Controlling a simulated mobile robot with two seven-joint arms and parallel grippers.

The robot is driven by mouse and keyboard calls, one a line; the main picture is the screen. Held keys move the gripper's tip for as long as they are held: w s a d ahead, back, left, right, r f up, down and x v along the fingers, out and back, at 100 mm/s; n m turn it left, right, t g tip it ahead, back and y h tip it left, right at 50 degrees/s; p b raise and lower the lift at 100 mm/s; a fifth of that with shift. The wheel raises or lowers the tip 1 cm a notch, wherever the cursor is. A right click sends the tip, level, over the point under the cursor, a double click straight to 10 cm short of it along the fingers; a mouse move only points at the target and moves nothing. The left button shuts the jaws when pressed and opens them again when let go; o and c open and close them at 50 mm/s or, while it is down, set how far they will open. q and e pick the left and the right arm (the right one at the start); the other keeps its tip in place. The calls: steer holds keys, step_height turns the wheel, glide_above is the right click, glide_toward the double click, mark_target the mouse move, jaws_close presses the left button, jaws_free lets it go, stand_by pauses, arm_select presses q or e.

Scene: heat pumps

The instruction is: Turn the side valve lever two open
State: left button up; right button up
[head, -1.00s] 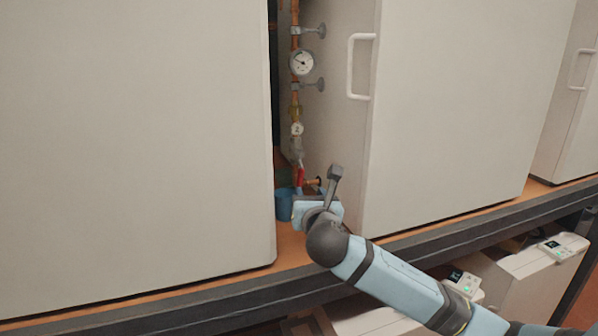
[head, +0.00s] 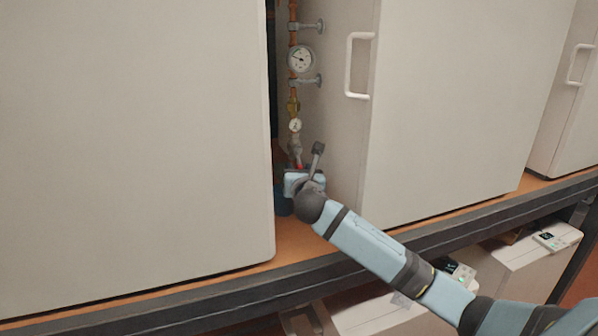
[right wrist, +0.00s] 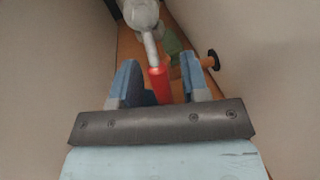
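The red valve lever (head: 299,166) hangs at the lower end of a vertical copper pipe in the gap between two white cabinets. A round tag marked 2 (head: 295,125) is on the pipe above it. My right gripper (head: 302,178) is in the gap at the lever and hides most of it in the head view. In the right wrist view, the red lever (right wrist: 159,84) lies between the two blue fingers of my right gripper (right wrist: 161,75). The fingers are apart, with space visible on both sides of the lever. My left gripper is not in view.
White cabinet walls (head: 130,140) stand close on both sides of the gap. A pressure gauge (head: 300,59) and pipe clamps are higher up. A copper stub with a black knob (right wrist: 213,60) is right of the lever. A dark blue object (head: 284,203) stands below.

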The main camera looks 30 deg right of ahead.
jaws_close()
steer(key=shift+s+d+n, duration=0.1)
steer(key=shift+d+n, duration=0.2)
steer(key=shift+n, duration=0.4)
steer(key=shift+o, duration=0.4)
jaws_free()
